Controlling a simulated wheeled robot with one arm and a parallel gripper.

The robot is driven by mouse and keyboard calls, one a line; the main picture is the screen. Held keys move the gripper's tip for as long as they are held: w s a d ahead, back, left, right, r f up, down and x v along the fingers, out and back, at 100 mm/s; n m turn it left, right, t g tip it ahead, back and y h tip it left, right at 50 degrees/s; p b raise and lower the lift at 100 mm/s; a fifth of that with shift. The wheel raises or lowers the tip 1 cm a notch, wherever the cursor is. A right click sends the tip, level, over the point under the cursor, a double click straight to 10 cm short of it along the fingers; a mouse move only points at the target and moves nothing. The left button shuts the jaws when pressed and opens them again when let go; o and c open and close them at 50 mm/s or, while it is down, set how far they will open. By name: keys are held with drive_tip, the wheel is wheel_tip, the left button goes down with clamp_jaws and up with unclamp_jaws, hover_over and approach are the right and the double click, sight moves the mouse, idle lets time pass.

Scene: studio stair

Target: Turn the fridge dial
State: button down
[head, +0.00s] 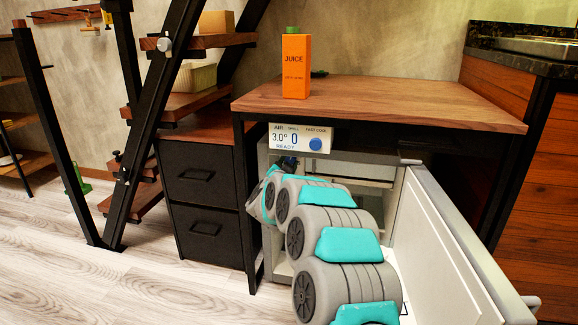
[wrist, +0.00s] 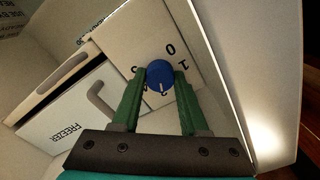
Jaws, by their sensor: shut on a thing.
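The blue fridge dial (wrist: 159,73) sits on a white panel inside the fridge. A "0" and a "1" show beside it; other numbers are partly hidden. A pale mark on the dial points toward the bottom of the wrist view. My gripper (wrist: 158,82) has its green fingers on both sides of the dial, shut on it. In the head view, my arm reaches into the open fridge (head: 440,240) and hides the dial. The display (head: 300,138) above reads "3.0°", "0" and "READY".
The open fridge door stands to the right of my arm. A freezer compartment door (wrist: 72,117) with a handle is beside the dial. An orange juice carton (head: 296,68) stands on the wooden counter (head: 400,100) above. Black drawers (head: 203,190) stand left.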

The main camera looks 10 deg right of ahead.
drive_tip(key=shift+m, duration=0.3)
drive_tip(key=c, duration=0.7)
unclamp_jaws()
drive_tip(key=shift+s, duration=0.1)
drive_tip(key=v, duration=0.7)
drive_tip(key=shift+s+p, duration=0.35)
drive_tip(key=shift+p, duration=0.05)
drive_tip(key=shift+a, duration=0.15)
